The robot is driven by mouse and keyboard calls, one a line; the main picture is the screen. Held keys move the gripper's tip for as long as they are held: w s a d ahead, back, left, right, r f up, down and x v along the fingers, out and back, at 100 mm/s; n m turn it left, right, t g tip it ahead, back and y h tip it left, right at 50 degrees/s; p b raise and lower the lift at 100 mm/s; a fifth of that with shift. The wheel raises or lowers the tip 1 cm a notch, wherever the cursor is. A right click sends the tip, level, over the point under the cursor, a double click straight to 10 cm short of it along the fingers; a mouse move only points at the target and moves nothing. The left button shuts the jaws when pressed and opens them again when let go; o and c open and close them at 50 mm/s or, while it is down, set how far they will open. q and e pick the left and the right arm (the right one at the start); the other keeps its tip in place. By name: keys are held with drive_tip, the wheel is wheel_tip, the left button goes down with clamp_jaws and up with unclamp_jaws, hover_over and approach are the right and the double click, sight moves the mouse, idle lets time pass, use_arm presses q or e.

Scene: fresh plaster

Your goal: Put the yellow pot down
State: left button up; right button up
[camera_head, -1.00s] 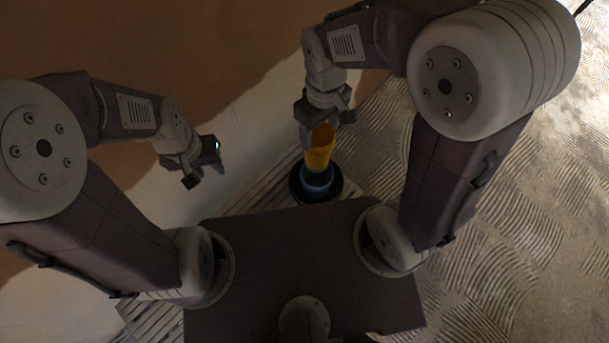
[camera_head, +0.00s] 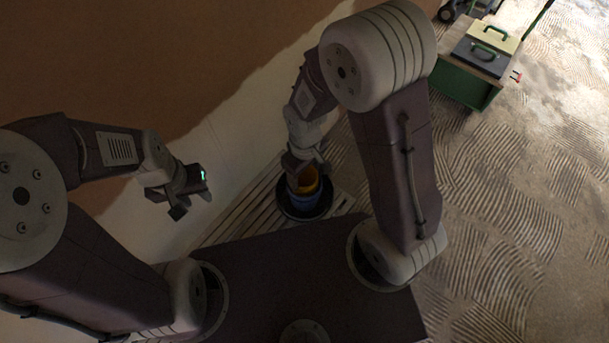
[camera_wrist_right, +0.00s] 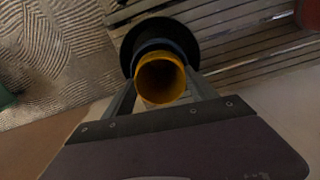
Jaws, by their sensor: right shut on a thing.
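The yellow pot (camera_head: 308,184) is in the jaws of my right gripper (camera_head: 303,172), mouth up. In the right wrist view the yellow pot (camera_wrist_right: 160,80) is between the two fingers of the gripper (camera_wrist_right: 162,92), which is shut on it. A blue pot (camera_head: 300,203) is just below it on a round black dish (camera_head: 318,212). Whether the yellow pot touches or sits inside the blue one I cannot tell. The black dish (camera_wrist_right: 190,42) also shows in the right wrist view. My left gripper (camera_head: 192,203) is open and empty, off to the left.
The dish stands on a slatted wooden surface (camera_head: 240,212) beside a partly plastered wall (camera_head: 225,135). A green cart (camera_head: 462,85) with cases on top stands at upper right. The combed floor (camera_head: 500,200) on the right is clear.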

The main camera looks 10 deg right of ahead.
drive_tip(key=shift+f, duration=0.35)
drive_tip(key=shift+f, duration=0.35)
drive_tip(key=o, duration=1.9)
